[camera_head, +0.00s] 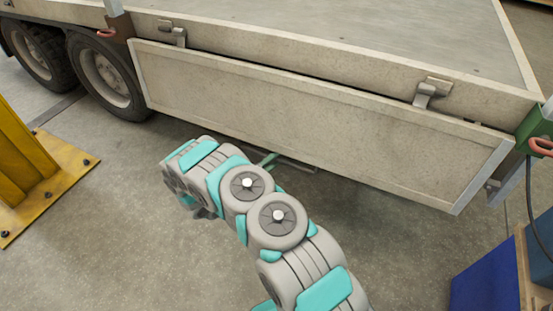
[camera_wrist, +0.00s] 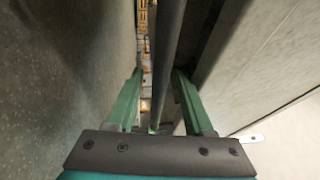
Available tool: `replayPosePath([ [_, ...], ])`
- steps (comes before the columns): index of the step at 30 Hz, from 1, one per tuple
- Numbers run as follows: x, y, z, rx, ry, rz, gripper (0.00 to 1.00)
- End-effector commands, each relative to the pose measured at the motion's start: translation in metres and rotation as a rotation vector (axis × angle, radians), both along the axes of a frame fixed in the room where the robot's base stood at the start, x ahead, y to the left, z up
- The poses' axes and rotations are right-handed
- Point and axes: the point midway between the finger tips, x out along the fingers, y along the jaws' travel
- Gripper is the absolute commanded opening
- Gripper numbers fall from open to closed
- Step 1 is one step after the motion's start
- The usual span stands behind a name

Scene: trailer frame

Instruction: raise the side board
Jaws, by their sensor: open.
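The side board (camera_head: 320,115) is a long pale panel with a metal frame. It hangs down along the trailer's side, below the bed edge. My gripper (camera_head: 272,161) is at the board's lower edge near its middle, mostly hidden behind my arm. In the wrist view my gripper (camera_wrist: 155,95) shows two green fingers spread apart. A dark narrow bar (camera_wrist: 168,45) runs between them; I cannot tell whether either finger touches it. A pale panel surface (camera_wrist: 265,55) lies to the right of the fingers.
Two hinge brackets (camera_head: 428,93) sit along the top of the board. A green corner post (camera_head: 534,128) with a red handle stands at right. Wheels (camera_head: 103,75) are at left. A yellow post base (camera_head: 40,180) and a blue box (camera_head: 487,275) flank the open floor.

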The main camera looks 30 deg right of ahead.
Motion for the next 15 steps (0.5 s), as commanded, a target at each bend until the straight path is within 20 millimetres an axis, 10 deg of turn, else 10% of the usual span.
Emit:
replayPosePath([
  [8,0.0006,-0.0011,0.0003,0.000,-0.001,0.001,0.51],
  [15,0.0006,-0.0010,0.0003,0.000,-0.001,0.001,0.24],
])
